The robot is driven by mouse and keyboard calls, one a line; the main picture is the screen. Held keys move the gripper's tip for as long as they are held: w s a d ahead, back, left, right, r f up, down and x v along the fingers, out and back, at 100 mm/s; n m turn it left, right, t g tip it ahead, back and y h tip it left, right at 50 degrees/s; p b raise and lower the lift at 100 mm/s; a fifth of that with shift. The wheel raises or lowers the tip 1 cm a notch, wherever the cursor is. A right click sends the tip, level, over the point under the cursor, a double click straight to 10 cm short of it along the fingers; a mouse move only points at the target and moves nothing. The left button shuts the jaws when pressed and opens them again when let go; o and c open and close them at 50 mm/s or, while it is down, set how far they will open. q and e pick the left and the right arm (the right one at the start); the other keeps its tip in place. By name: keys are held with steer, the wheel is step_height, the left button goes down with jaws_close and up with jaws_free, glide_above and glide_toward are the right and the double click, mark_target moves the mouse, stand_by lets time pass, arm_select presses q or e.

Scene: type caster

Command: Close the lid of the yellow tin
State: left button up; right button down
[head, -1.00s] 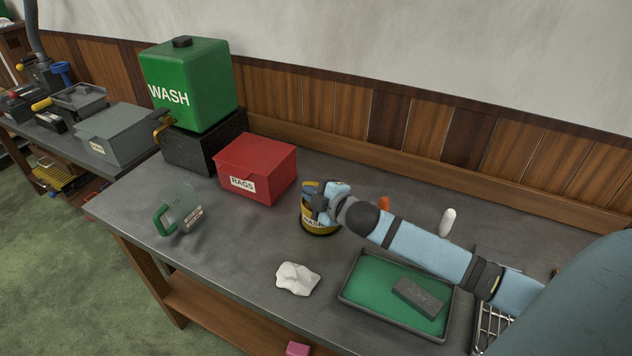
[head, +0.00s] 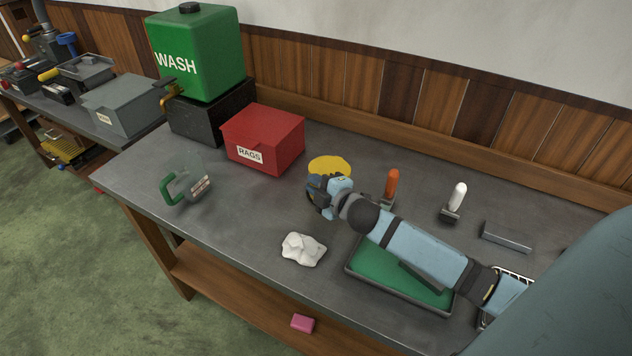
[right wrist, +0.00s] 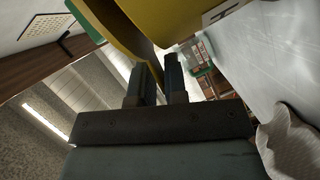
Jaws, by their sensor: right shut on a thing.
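The yellow tin's round lid (head: 329,166) shows as a yellow disc just beyond my right gripper (head: 320,194) in the head view. That gripper and its wrist hide most of the tin body there. In the right wrist view the tin body (right wrist: 180,18) fills the top, with part of its label at the edge. The lid (right wrist: 112,28) shows to its left, at a narrow angle to the body. My right gripper (right wrist: 158,72) is shut on the lid's edge, which runs down to its fingers. My left gripper is not in view.
The red rags box (head: 262,140) stands left of the tin. A white crumpled cloth (head: 303,250) lies in front. A green-lined tray (head: 372,258) sits under my right arm. Orange-handled (head: 392,184) and white-handled (head: 458,196) tools stand to the right. A clear jug (head: 188,184) is at left.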

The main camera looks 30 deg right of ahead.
steer(key=shift+f, duration=0.25)
steer(key=c, duration=1.3)
jaws_free()
steer(key=shift+r, duration=0.1)
steer(key=shift+c, duration=0.2)
steer(key=s+d+r+p, duration=0.1)
steer(key=s+p, duration=0.3)
steer(key=s, duration=0.9)
steer(key=shift+s+d+r, duration=0.3)
steer(key=shift+r, duration=0.15)
